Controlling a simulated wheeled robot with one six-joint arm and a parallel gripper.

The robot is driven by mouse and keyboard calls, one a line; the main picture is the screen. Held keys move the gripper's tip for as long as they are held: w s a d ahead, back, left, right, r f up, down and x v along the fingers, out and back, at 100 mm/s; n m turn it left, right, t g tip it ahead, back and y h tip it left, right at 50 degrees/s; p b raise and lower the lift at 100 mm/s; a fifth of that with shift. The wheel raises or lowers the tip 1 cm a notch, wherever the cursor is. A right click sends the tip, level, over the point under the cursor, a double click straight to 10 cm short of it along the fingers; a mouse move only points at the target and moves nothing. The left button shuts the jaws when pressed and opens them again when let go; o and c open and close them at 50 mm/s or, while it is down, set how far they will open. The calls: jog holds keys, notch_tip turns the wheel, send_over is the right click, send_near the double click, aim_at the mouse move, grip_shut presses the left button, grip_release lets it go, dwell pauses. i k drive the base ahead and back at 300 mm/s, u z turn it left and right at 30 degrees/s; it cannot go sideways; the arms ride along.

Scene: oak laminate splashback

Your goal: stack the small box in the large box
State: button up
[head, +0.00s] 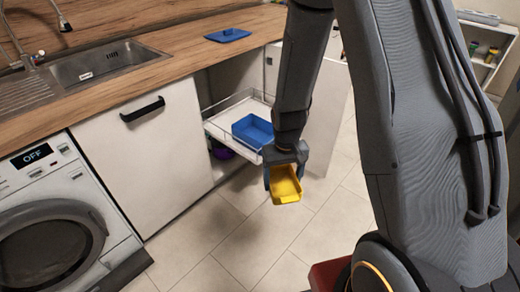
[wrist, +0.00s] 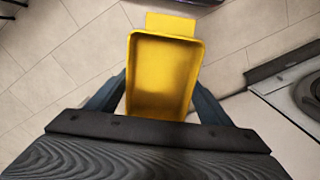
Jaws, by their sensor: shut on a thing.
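The small box is a yellow open-topped tray (head: 285,184), held tilted in the air over the floor. In the wrist view the yellow box (wrist: 163,75) fills the space between the two fingers. My gripper (head: 284,172) is shut on it. The large box is a blue open box (head: 253,131) resting on a pulled-out white wire shelf in the open cabinet. In the head view my gripper is in front of and to the right of the blue box, apart from it. The inside of the blue box shows only in part and looks empty.
The white pull-out shelf (head: 222,128) has a low wire rail. An open cabinet door (head: 328,115) stands right of it. A blue lid-like piece (head: 228,35) lies on the wooden worktop (head: 170,45). A purple item (head: 222,153) sits below the shelf. Tiled floor in front is clear.

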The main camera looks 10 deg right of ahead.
aim_at(256, 134)
jog(key=z, duration=0.7)
jog(key=i, duration=1.5)
jog(key=u, duration=0.8)
